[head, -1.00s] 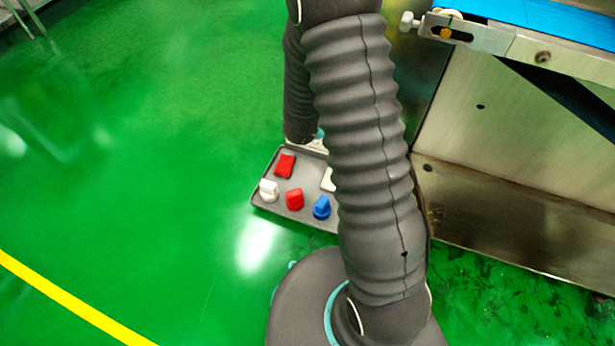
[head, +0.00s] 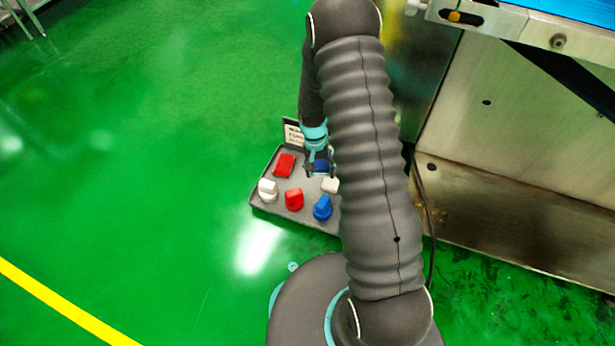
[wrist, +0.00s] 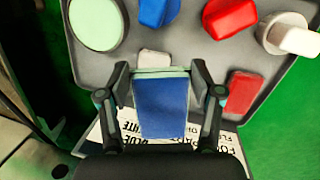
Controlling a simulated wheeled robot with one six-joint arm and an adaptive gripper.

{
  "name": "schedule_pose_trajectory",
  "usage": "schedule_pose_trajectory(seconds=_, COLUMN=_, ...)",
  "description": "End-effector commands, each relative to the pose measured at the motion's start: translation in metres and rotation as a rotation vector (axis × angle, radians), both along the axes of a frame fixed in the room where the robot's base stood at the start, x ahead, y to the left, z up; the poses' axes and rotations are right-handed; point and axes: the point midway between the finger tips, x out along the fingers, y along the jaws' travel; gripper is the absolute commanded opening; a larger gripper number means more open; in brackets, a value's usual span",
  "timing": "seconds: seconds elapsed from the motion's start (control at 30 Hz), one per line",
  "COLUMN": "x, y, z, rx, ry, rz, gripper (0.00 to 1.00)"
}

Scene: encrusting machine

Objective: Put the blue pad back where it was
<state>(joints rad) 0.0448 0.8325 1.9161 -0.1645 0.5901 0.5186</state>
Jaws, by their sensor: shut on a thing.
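The blue pad (wrist: 162,106) is between the fingers of my gripper (wrist: 164,78) in the wrist view, and the gripper is shut on it. In the head view the blue pad (head: 321,166) shows as a small patch at the tip of my gripper (head: 318,172), over the back part of the grey tray (head: 262,197). I cannot tell whether the pad touches the tray. A red pad (head: 285,165) lies to the left of it and a white pad (head: 330,185) lies close by on the front side. A printed card (head: 293,134) stands at the tray's back edge.
A white knobbed piece (head: 268,190), a red one (head: 294,199) and a blue one (head: 323,208) stand along the tray's front. A pale green disc (wrist: 97,24) shows in the wrist view. A steel machine (head: 520,150) stands to the right. Green floor is clear on the left.

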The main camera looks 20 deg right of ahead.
Motion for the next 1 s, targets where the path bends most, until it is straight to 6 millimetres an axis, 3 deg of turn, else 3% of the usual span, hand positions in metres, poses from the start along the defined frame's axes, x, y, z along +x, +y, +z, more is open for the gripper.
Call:
schedule_pose_trajectory(seconds=0.2, x=0.043, y=0.029, z=-0.023, rx=0.116, ry=-0.039, rz=-0.152, gripper=0.1)
schedule_pose_trajectory(seconds=0.37, x=0.062, y=0.038, z=-0.03, rx=0.154, ry=-0.057, rz=-0.215, gripper=0.1)
schedule_pose_trajectory(seconds=0.7, x=0.064, y=0.039, z=-0.081, rx=0.16, ry=-0.059, rz=-0.227, gripper=0.1)
schedule_pose_trajectory(seconds=1.0, x=0.064, y=0.039, z=-0.104, rx=0.16, ry=-0.058, rz=-0.226, gripper=0.1)
